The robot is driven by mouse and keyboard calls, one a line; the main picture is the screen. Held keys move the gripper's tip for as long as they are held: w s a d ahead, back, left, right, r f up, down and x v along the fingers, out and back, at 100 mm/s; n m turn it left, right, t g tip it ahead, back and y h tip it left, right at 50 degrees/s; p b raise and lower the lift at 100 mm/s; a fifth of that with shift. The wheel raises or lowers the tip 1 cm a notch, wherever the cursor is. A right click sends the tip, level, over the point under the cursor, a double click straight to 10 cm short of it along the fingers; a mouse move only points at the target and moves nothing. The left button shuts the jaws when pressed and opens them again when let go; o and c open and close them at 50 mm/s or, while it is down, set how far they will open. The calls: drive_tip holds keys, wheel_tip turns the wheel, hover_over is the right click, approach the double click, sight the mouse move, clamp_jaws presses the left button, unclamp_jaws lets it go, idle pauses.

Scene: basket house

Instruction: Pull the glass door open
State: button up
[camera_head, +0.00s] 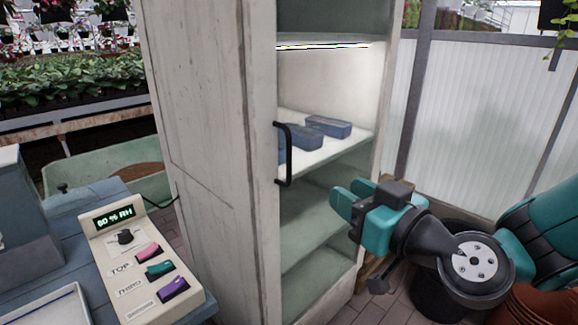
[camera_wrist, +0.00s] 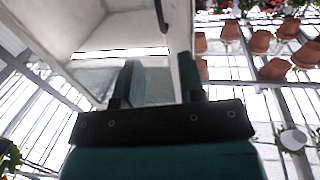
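A pale cabinet (camera_head: 205,140) stands in the middle of the head view. Its black upright handle (camera_head: 289,155) is at the left edge of the lit front. The clear glass door itself is hard to make out; it looks shut, flush with the front. My gripper (camera_head: 348,195) is in front of the cabinet, lower and to the right of the handle, apart from it. In the wrist view my gripper (camera_wrist: 163,80) has its two fingers spread with nothing between them. The dark handle (camera_wrist: 162,16) shows there beyond the fingertips, near the top.
Blue boxes (camera_head: 328,127) sit on a white shelf (camera_head: 342,151) inside the cabinet. A control panel (camera_head: 140,262) with coloured switches stands on a blue table (camera_head: 60,225) at left. A dark bucket (camera_head: 436,290) and terracotta pots (camera_head: 545,305) are at lower right.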

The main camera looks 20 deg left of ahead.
sight(290, 157)
drive_tip(key=p+x, duration=1)
drive_tip(key=x, duration=0.7)
drive_tip(key=shift+w+a+r, duration=0.1)
drive_tip(key=shift+w+r, duration=0.05)
drive_tip(key=shift+w, duration=0.1)
clamp_jaws()
